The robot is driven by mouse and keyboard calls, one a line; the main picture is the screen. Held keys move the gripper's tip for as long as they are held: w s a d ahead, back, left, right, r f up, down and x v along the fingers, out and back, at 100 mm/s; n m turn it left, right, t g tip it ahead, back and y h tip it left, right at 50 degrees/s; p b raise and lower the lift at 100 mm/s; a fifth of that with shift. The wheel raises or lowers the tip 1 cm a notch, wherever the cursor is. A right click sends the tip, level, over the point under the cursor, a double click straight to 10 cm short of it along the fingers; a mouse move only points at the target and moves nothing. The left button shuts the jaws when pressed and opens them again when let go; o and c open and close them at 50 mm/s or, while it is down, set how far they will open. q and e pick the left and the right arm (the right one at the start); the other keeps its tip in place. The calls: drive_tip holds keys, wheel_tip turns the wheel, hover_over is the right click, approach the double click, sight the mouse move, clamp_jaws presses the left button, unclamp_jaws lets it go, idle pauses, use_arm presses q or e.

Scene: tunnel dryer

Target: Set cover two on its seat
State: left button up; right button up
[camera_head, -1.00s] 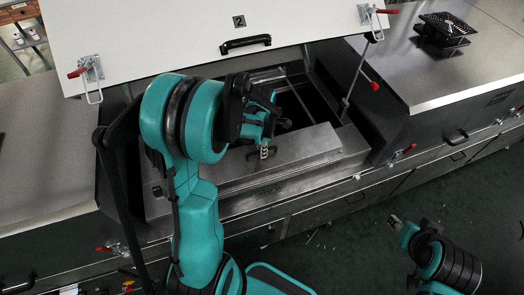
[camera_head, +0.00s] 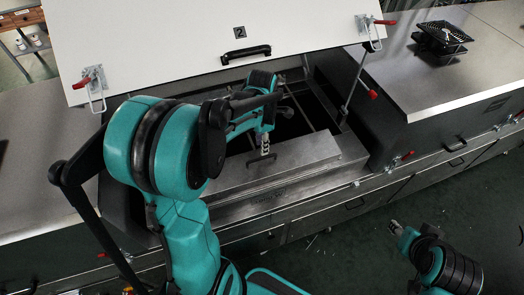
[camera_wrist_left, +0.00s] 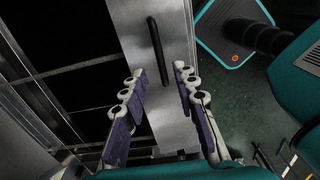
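Cover two (camera_head: 180,45) is a white panel marked "2" with a black handle (camera_head: 246,56), tilted up at the back of the open dryer bay. Its seat, the frame (camera_head: 362,160) around the dark opening, is partly hidden by my left arm. My left gripper (camera_head: 265,146) is over the front of the opening, away from the cover. The left wrist view shows its fingers (camera_wrist_left: 158,72) apart, with a black bar handle (camera_wrist_left: 158,52) on a steel panel between or beyond them. My right gripper (camera_head: 396,228) is low at the right; its finger state is unclear.
Red-handled clamps hang at the cover's left (camera_head: 94,84) and right corners. A black fan-like unit (camera_head: 443,40) sits on the right steel worktop (camera_head: 455,80).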

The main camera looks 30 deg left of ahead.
use_arm(q)
drive_tip(key=s+d+r+m+t, duration=0.3)
drive_tip(key=s+d+r+m, duration=0.1)
drive_tip(key=m, duration=1)
drive_tip(key=s+d+r+m+t, duration=0.4)
drive_tip(key=s+d+m, duration=0.2)
drive_tip(key=m, duration=0.7)
drive_tip(key=shift+s+d+r+m, duration=0.3)
drive_tip(key=shift+s+m, duration=0.1)
drive_tip(key=shift+s, duration=0.1)
drive_tip(key=shift+f, duration=0.1)
